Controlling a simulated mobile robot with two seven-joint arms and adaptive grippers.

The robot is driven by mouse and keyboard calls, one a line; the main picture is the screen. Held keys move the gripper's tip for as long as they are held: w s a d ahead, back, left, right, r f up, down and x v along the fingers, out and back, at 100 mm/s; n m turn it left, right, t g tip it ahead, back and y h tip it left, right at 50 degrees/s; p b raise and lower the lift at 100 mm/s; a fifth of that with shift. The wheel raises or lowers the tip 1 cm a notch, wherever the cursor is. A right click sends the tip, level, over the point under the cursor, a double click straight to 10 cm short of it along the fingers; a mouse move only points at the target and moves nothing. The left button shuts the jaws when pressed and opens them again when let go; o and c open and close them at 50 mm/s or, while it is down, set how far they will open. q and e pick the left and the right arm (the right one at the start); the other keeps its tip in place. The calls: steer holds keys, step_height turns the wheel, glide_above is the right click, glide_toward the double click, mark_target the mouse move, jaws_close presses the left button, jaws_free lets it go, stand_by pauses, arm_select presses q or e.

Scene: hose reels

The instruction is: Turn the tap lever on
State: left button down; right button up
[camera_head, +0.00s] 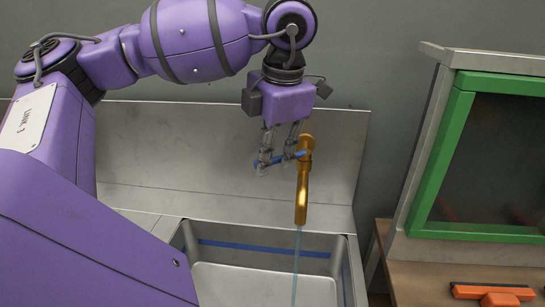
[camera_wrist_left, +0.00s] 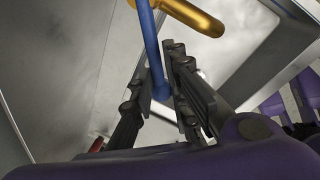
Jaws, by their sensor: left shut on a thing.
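A brass tap (camera_head: 302,190) stands over a steel sink, and a thin stream of water runs down from its spout. Its blue lever (camera_head: 288,158) points out to the left of the tap. My left gripper (camera_head: 275,162) comes down from above and is shut on the blue lever. In the left wrist view the blue lever (camera_wrist_left: 151,45) runs down between the two dark fingers (camera_wrist_left: 160,90), and the brass tap (camera_wrist_left: 192,15) is beyond it at the top. My right gripper is in neither view.
The steel sink (camera_head: 356,272) has a blue stripe inside and a tall splashback (camera_head: 215,135) behind. To the right, a green-framed cabinet (camera_head: 445,150) stands on a wooden counter (camera_head: 410,285) with an orange object (camera_head: 490,292) on it.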

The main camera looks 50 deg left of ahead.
arm_select(q)
steer(key=shift+w+d+r, duration=0.1)
steer(key=shift+r, duration=0.1)
steer(key=c, duration=1.8)
jaws_free()
step_height(320, 180, up, 7)
steer(key=d, duration=0.1)
steer(key=shift+s+d+r, duration=0.15)
steer(key=shift+s+d, duration=0.05)
steer(key=shift+d, duration=0.1)
